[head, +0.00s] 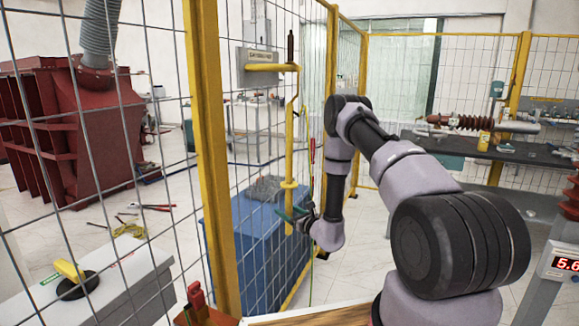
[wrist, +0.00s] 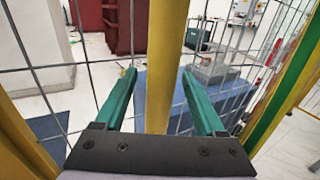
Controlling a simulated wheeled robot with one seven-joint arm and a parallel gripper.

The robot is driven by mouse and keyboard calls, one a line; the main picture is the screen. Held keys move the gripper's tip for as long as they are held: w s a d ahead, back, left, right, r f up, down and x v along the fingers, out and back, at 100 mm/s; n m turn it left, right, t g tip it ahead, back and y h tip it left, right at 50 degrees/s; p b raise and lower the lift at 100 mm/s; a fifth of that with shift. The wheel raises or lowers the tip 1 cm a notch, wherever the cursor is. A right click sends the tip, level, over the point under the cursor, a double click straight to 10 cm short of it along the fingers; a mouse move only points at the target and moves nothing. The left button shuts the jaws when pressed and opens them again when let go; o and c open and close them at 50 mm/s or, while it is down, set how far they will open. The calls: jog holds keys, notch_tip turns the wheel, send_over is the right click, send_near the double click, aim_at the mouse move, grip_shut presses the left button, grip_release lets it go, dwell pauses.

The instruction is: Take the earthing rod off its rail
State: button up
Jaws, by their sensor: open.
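The earthing rod (head: 289,140) is a long yellow pole with a dark tip. It stands upright against the wire mesh fence, with a round yellow collar low on it. A yellow horizontal bar (head: 263,67) near the rod's top, below a small sign plate, looks like its rail. My gripper (head: 291,214) is at the rod's lower part, just below the collar. In the wrist view my gripper (wrist: 159,74) has its two green fingers apart, with the yellow pole (wrist: 166,60) running between them. I see gaps on both sides, and no clear contact.
Yellow fence posts (head: 211,150) and mesh stand close around my gripper. A blue box (head: 240,245) is behind the mesh. A grey cabinet (head: 100,295) is at the lower left. A dark bench (head: 490,150) with a brown bushing (head: 460,122) is at the right.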

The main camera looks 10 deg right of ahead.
jog(key=shift+x, duration=1)
grip_shut()
jog(key=shift+r, duration=0.1)
